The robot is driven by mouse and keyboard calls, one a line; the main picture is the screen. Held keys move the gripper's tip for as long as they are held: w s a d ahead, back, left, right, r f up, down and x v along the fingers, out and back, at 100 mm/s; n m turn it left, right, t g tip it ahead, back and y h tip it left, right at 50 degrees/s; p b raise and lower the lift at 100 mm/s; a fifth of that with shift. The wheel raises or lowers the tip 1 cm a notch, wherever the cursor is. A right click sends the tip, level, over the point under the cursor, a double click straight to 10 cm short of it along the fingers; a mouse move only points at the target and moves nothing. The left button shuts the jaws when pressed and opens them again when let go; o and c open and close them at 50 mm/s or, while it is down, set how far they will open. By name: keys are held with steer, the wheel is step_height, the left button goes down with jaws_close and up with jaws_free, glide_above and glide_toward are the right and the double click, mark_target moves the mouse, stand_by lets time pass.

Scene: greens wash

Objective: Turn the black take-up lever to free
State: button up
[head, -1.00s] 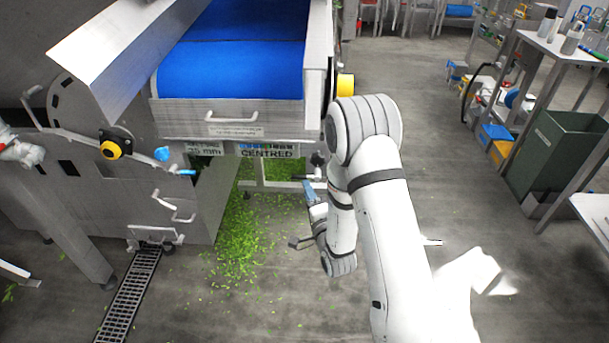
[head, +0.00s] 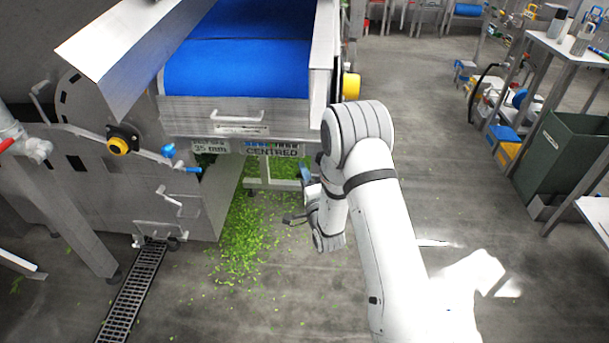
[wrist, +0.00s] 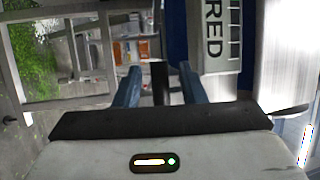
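In the wrist view my gripper (wrist: 159,70) has two blue fingers standing apart with a clear gap. A black upright bar (wrist: 160,84), which looks like the take-up lever, shows between them. Gaps show on both sides of it, and I cannot tell how deep it sits between the fingers. In the head view my gripper (head: 306,174) is at the conveyor's lower right corner, mostly hidden by my arm. The lever cannot be made out there. The sign ending in "RED" (wrist: 214,38) is right of the fingers; in the head view it reads "CENTRED" (head: 272,152).
The blue belt (head: 235,68) and its steel frame are above and left of my gripper. Green scraps (head: 248,230) litter the floor. The floor right of my arm is clear up to a green bin (head: 558,155).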

steer(key=shift+c, duration=0.3)
jaws_close()
